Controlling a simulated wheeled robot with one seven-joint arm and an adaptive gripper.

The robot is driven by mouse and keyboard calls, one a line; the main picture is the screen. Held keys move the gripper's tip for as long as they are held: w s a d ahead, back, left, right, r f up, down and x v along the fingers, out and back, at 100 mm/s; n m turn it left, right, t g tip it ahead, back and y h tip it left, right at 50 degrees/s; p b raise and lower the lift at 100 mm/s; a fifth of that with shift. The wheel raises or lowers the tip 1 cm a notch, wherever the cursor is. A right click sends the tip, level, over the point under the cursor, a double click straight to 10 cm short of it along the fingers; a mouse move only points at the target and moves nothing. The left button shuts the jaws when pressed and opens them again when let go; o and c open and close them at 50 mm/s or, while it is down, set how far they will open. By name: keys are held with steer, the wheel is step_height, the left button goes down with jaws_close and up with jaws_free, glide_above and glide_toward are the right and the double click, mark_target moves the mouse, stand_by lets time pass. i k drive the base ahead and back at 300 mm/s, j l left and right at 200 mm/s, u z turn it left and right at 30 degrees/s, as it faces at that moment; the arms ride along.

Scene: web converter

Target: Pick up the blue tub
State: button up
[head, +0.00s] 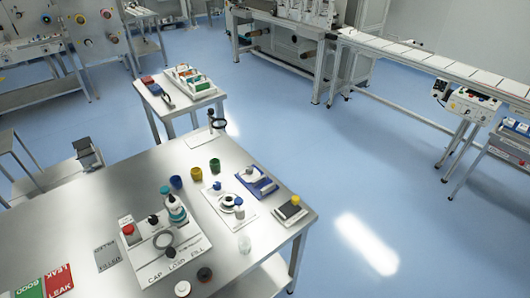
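A small dark blue tub (176,182) stands upright on the steel table (110,205). It is the leftmost of a short row, beside a yellow tub (197,174) and a green tub (214,165). The blue tub stands a little behind a teal-and-white bottle (174,205). My gripper is not in view.
A white board (160,262) with bottles and a ring stands in front of the tubs. A white tray, a blue tray (263,188) and a dark device with a yellow knob (290,208) lie to the right. Red and green cards lie front left. The table's left part is bare.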

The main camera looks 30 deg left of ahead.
mark_target(176, 181)
steer(key=i+l+z, duration=0.2)
steer(key=i, duration=0.7)
steer(key=i+l+z, duration=0.2)
steer(key=i, duration=0.65)
steer(key=i+j+u, duration=0.2)
steer(key=u, duration=0.2)
steer(key=i+u, duration=1.05)
steer(key=u, duration=0.25)
steer(key=i+l+u, duration=0.25)
steer(key=u, duration=0.15)
steer(key=i+j+u, duration=0.1)
steer(key=u, duration=0.35)
steer(key=i+u, duration=0.3)
steer(key=u, duration=0.2)
steer(key=i+l+u, duration=0.1)
steer(key=u, duration=0.35)
steer(key=i+l+u, duration=0.15)
steer(key=u, duration=0.3)
steer(key=i+l+u, duration=0.25)
steer(key=u, duration=0.25)
steer(key=i+l+u, duration=0.1)
steer(key=u, duration=0.3)
steer(key=i+l+u, duration=0.45)
steer(key=u, duration=0.3)
